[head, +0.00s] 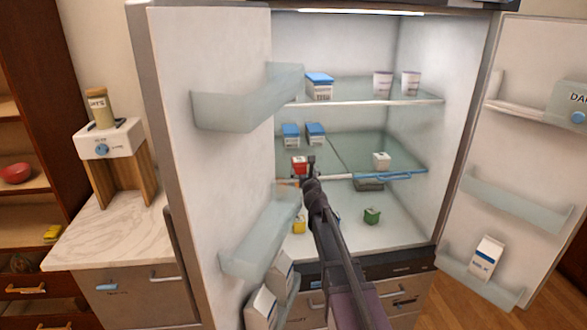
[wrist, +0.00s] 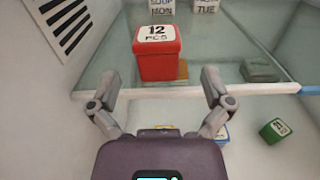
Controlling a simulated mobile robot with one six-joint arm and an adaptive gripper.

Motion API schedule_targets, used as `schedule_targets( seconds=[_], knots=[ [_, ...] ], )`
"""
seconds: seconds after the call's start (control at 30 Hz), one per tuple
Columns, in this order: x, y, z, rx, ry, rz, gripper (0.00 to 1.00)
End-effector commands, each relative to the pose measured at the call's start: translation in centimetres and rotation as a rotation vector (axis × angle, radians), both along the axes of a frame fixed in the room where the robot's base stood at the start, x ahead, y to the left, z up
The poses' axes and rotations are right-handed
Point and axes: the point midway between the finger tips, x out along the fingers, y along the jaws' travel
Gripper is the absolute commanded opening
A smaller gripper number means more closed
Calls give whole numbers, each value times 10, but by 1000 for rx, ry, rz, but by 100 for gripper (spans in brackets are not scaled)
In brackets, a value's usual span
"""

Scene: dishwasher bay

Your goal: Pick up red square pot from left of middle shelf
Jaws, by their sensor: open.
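The red square pot (wrist: 158,58) stands upright on the middle glass shelf (wrist: 110,66), near its front edge, with a white label reading "12 PCS". It also shows in the head view (head: 299,165), at the left of the middle shelf and just beyond my gripper. My gripper (wrist: 160,80) is open and empty. In the wrist view its two fingers stand apart on either side, with the pot between and beyond them. In the head view my gripper (head: 300,182) is at the shelf's front edge, and my arm hides part of the shelf and the floor of the fridge.
Blue-topped cartons (head: 291,135) stand behind the pot. A green pot (head: 372,215) and a yellow pot (head: 299,226) are below. The open left door (head: 215,100) with its bins is close to my arm.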

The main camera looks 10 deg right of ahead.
Motion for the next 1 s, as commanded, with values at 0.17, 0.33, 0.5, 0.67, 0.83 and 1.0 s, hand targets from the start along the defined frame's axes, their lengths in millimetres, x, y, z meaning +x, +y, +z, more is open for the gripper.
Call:
schedule_targets(
  seconds=[0.17,0.33,0.5,0.67,0.83,1.0],
  knots=[
    [23,0,0,0,0,0,100],
    [27,1,0,-1,0,0,100],
    [27,1,0,-1,0,1,100],
    [28,1,0,0,0,1,100],
    [36,3,-1,1,0,2,100],
    [54,5,-1,1,-2,3,100]
  ],
)
